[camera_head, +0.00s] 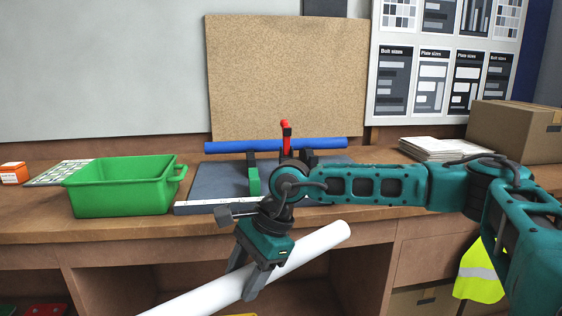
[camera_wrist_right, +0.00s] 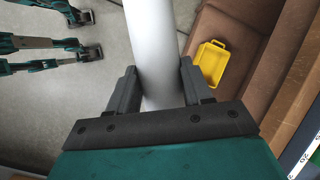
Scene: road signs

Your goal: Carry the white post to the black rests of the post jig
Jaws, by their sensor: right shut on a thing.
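The white post (camera_head: 318,243) is held slanted in front of the bench edge, its right end higher and its lower left end cut off by the frame. My right gripper (camera_head: 247,275) is shut around it; the right wrist view (camera_wrist_right: 157,82) shows the post (camera_wrist_right: 150,35) between both fingers. The post jig (camera_head: 214,182) is a grey plate on the bench, above and behind the post. Its black rests (camera_head: 309,157) are partly hidden by my right arm. A green block (camera_head: 253,181) and an upright red-topped part (camera_head: 285,128) stand on it. My left gripper is not seen.
A blue bar (camera_head: 230,147) lies across the back of the jig. A green bin (camera_head: 120,197) stands left of the jig on the bench. Papers (camera_head: 433,148) and a cardboard box (camera_head: 515,130) are at the right. A yellow tray (camera_wrist_right: 208,64) shows below in the right wrist view.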

